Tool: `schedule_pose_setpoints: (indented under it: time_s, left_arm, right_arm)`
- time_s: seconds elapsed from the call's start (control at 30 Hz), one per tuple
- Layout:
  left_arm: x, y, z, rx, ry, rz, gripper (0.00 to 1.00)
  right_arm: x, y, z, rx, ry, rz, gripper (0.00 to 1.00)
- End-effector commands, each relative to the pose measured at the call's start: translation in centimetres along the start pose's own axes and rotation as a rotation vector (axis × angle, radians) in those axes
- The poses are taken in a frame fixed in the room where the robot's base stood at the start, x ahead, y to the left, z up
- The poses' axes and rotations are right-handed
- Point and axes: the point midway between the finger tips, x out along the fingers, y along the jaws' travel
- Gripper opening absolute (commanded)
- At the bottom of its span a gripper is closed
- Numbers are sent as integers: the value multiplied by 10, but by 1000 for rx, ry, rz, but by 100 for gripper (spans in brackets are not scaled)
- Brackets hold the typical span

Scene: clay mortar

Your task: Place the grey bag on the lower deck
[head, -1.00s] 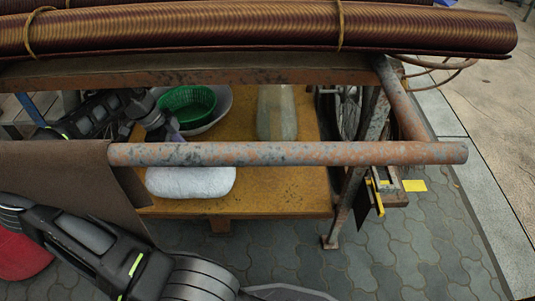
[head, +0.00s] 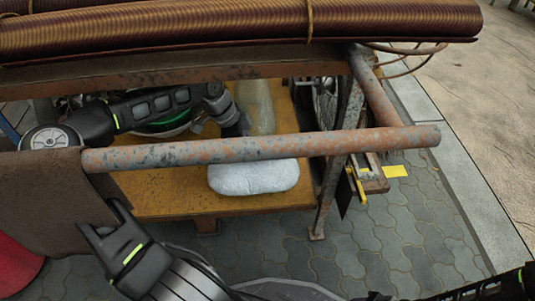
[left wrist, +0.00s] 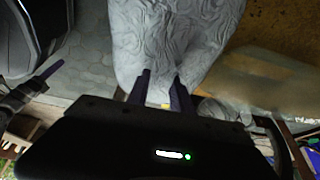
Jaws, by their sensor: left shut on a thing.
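The grey bag (head: 253,177), pale and pillow-like, shows below the rusty pipe at the front of the yellow lower deck (head: 160,200). I cannot tell whether it rests on the deck or hangs just above. My left arm reaches in under the upper rail, and its fingertips are hidden behind the pipe in the head view. In the left wrist view my left gripper (left wrist: 162,76) is shut on the bag (left wrist: 175,40), with the yellow deck on the right and paving on the left. What may be a finger of my right gripper (left wrist: 48,70) shows at the left there; its opening is unclear.
The rusty pipe (head: 270,147) crosses in front of the deck. A cloudy, translucent thing (head: 256,105) stands behind the bag. A green basket (head: 165,130) is mostly hidden by my arm. A wheel (head: 325,100) and post stand at the right. Bare deck lies left of the bag.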

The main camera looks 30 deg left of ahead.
Motion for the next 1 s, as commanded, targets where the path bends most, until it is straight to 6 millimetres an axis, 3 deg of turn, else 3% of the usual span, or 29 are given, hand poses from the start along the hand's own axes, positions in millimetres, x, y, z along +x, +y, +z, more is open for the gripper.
schedule_pose_setpoints:
  time_s: [0.1, 0.27, 0.73, 1.0]
  left_arm:
    - [8, 0, -25, 5, 4, -2, 0]
    - [14, -1, -38, 1, 3, -2, 0]
    - [18, -1, -48, 2, 4, -1, 0]
    - [48, -1, -36, -1, 3, -2, 0]
  right_arm:
    - [0, 0, 0, 0, 0, 0, 42]
    - [0, 0, 0, 0, 0, 0, 42]
    - [0, 0, 0, 0, 0, 0, 42]
    - [0, 0, 0, 0, 0, 0, 42]
